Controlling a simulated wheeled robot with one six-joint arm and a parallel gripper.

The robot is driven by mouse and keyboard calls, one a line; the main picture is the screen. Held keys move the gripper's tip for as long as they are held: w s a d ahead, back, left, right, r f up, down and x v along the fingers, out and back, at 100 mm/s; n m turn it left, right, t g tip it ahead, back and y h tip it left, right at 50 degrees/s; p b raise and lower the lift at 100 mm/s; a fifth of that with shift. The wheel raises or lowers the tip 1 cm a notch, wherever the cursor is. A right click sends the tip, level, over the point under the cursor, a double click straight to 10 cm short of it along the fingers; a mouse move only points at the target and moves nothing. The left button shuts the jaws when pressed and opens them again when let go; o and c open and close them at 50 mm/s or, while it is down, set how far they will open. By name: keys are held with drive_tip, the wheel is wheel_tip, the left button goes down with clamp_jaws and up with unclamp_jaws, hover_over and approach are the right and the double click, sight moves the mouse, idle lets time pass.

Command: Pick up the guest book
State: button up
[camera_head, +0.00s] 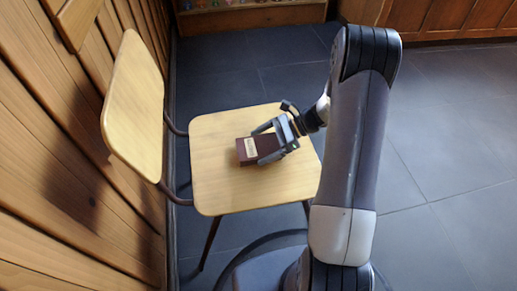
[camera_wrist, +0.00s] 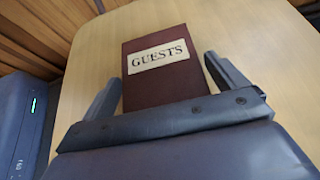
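The guest book (camera_head: 247,150) is dark red with a pale label and lies on the seat of a wooden chair (camera_head: 215,190). In the wrist view the book (camera_wrist: 160,85) shows its label reading GUESTS. My gripper (camera_head: 260,143) is at the book, with one finger on each side of it. In the wrist view the gripper (camera_wrist: 163,80) is open around the book's near part, with a small gap at the right finger; the left finger is very close to the book. The book's near end is hidden behind the gripper's crossbar.
The chair's backrest (camera_head: 134,105) stands at the left, near a wood-panelled wall (camera_head: 60,150). A wooden shelf (camera_head: 250,17) with small items is at the back. The dark tiled floor (camera_head: 440,150) at the right is clear.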

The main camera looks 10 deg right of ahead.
drive_tip(key=c, duration=0.9)
